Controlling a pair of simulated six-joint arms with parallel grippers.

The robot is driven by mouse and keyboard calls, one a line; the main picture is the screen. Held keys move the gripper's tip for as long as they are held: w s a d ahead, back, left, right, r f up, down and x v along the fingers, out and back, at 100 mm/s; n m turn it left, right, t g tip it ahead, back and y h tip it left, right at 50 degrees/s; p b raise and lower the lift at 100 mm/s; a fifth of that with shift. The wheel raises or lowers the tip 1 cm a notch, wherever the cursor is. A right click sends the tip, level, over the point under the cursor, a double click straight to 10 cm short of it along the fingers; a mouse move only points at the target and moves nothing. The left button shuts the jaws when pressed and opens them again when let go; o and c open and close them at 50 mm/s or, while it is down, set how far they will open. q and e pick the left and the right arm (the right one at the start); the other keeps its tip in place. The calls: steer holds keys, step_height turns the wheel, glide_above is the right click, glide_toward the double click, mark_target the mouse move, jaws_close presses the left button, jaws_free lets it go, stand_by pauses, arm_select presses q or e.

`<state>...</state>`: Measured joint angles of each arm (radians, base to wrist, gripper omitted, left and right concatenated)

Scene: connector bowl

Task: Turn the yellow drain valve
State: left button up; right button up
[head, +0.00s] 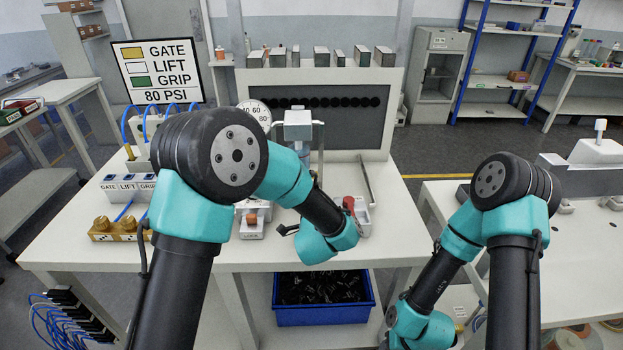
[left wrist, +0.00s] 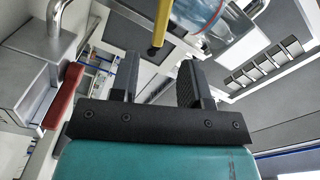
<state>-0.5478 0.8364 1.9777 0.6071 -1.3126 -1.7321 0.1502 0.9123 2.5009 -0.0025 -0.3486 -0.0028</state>
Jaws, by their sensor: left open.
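My left gripper (left wrist: 158,62) is open. The bar's lower end shows in the gap between its fingers, apparently beyond them; I see no contact. In the head view my left arm hides the valve; only the top of the grey unit (head: 298,124) and part of its bowl (head: 303,150) show. My right arm is at the right; its gripper is out of view.
A red handle (left wrist: 65,96) is left of my left gripper; it also shows in the head view (head: 349,204). A gauge (head: 256,112), a sign (head: 158,72) and brass fittings (head: 112,229) stand on the left. A blue bin (head: 322,312) sits below the bench.

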arm_select(q)
steer(key=w, duration=0.8)
steer(key=shift+a, duration=0.15)
steer(key=shift+s, duration=0.1)
steer(key=shift+c, duration=0.4)
jaws_close()
